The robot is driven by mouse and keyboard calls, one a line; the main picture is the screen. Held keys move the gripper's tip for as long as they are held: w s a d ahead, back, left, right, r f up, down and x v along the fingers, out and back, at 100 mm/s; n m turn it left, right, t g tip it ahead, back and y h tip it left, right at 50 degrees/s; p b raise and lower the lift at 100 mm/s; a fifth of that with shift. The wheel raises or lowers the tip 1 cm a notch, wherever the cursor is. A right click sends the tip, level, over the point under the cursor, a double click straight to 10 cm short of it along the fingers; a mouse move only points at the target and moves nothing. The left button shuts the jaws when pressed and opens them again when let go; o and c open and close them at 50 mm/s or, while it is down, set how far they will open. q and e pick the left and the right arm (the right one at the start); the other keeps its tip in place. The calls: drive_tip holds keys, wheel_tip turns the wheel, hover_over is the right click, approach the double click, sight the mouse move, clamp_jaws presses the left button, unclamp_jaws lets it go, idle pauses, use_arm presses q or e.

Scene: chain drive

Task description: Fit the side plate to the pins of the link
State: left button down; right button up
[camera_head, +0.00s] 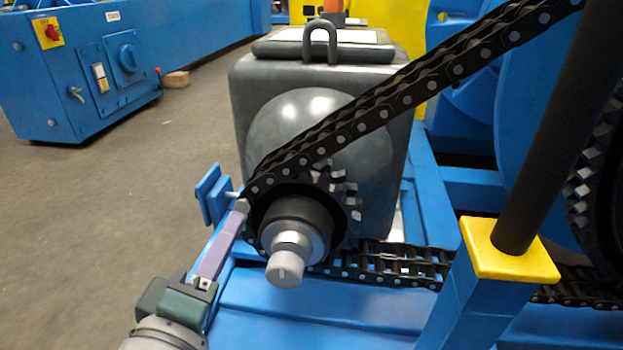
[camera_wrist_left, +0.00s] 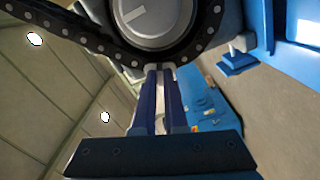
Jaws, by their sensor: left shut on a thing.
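The dark roller chain (camera_head: 365,115) wraps the toothed sprocket (camera_head: 345,190) on the shaft of the grey machine housing. My left gripper (camera_head: 241,206) reaches up from the lower left to the left side of the sprocket, its tips right by the chain. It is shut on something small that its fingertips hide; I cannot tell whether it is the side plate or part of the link. In the left wrist view the closed fingers (camera_wrist_left: 160,67) end just below the chain (camera_wrist_left: 75,30). No separate side plate or bare link pins can be made out. My right gripper is out of view.
A grey shaft end (camera_head: 285,268) sticks out before the sprocket. A blue bracket (camera_head: 212,194) stands close left of my left fingertips. A dark post on a yellow-topped blue support (camera_head: 500,263) rises at the right.

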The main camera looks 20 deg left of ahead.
use_arm(q)
drive_tip(key=shift+w+a, duration=0.1)
drive_tip(key=shift+w, duration=0.25)
drive_tip(key=c, duration=0.9)
unclamp_jaws()
drive_tip(key=p+v, duration=0.2)
drive_tip(key=v, duration=0.8)
drive_tip(key=shift+w+p, duration=0.1)
drive_tip(key=shift+p, duration=0.3)
